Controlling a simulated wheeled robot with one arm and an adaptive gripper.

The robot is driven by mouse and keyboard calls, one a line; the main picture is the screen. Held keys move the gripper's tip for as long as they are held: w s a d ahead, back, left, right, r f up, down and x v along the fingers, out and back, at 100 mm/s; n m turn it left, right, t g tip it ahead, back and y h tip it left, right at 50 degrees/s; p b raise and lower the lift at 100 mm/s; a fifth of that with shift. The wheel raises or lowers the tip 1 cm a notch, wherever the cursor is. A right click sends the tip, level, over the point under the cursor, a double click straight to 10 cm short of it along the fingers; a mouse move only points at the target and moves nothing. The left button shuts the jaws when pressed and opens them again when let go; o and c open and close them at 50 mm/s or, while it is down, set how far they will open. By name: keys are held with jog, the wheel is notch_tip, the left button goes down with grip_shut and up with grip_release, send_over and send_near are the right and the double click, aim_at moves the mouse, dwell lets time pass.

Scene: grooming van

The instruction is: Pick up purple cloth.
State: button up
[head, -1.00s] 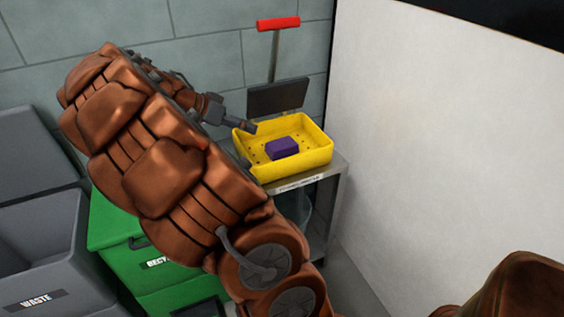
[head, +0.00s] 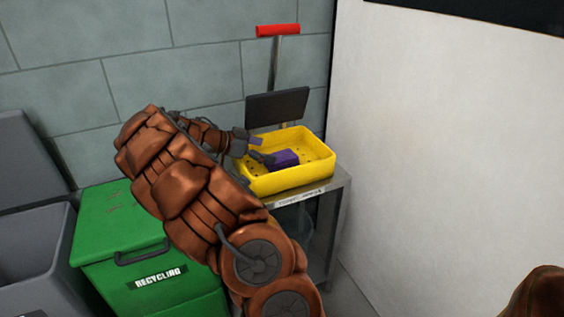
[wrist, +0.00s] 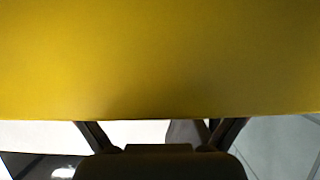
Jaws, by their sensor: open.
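The purple cloth (head: 285,158) is a small folded block lying in the yellow tray (head: 315,178), which has small holes in its floor. My gripper (head: 262,150) is open and reaches over the tray's left side. One finger is close to the cloth's left edge; I cannot tell whether it touches. In the wrist view the yellow tray (wrist: 160,60) fills most of the picture, and the cloth does not show. The parts of my gripper (wrist: 160,140) show at the bottom of that view, and the fingertips are hidden behind the yellow surface.
The tray stands on a metal shelf unit (head: 330,205) with a label on its edge. A dark scoop with a red handle (head: 278,30) stands behind it against the block wall. A green recycling bin (head: 110,235) and a grey bin (head: 25,250) are at left. A white panel is at right.

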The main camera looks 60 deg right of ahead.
aim_at(281, 156)
jog(key=shift+s+d+f, duration=1)
jog(key=shift+f, duration=0.1)
jog(key=shift+s+d+f+b, duration=0.15)
jog(key=shift+d+b, duration=0.15)
jog(key=shift+c, duration=0.2)
jog(key=c, duration=1.1)
jog(key=shift+c, duration=0.2)
